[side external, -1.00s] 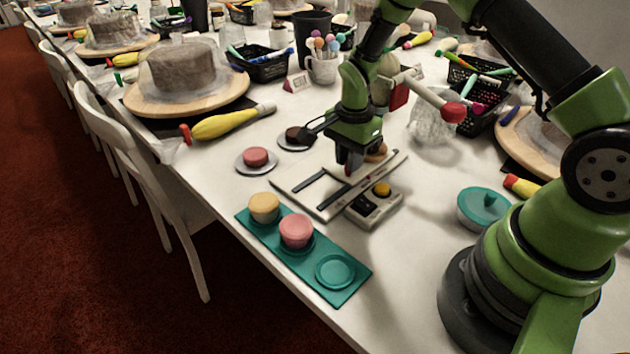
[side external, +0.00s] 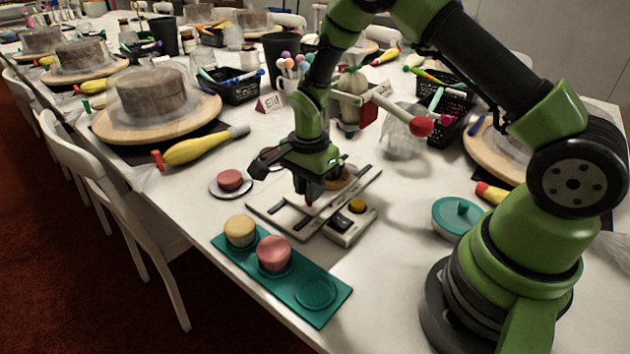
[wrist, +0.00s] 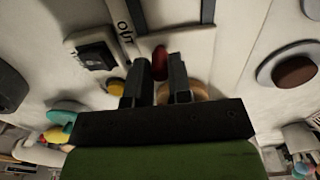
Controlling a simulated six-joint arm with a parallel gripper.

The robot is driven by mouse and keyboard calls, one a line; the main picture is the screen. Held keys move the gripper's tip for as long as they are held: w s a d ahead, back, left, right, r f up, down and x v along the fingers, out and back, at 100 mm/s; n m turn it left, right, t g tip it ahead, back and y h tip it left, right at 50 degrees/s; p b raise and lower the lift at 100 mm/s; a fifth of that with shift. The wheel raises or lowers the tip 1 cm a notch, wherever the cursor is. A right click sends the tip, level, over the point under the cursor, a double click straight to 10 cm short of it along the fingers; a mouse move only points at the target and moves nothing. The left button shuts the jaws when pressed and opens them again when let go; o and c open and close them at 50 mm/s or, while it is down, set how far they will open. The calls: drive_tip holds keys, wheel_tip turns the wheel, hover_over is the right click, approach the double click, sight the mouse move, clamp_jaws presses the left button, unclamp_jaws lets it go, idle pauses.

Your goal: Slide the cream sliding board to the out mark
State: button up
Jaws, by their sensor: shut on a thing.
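The cream sliding board (side external: 310,207) sits in a pale track frame with dark slots (side external: 267,213), in the middle of the near table. My gripper (side external: 309,196) is down over the board and shut on its small red knob, which shows between the fingertips in the wrist view (wrist: 160,62). The out mark (wrist: 125,34), black letters reading OUT, is on the pale frame, up and left of the knob in the wrist view. It is too small to read in the side view. The fingers hide part of the board.
A control box with a yellow button (side external: 357,206) adjoins the frame. A teal tray (side external: 314,293) with a yellow and a pink cake is in front. A pink cake on a saucer (side external: 231,182) is at left. A teal lidded dish (side external: 457,216) stands right.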

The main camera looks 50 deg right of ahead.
drive_tip(key=shift+w+a, duration=0.1)
drive_tip(key=shift+a, duration=2.7)
drive_tip(key=o, duration=0.7)
drive_tip(key=shift+o, duration=0.3)
wheel_tip(320, 180, up, 7)
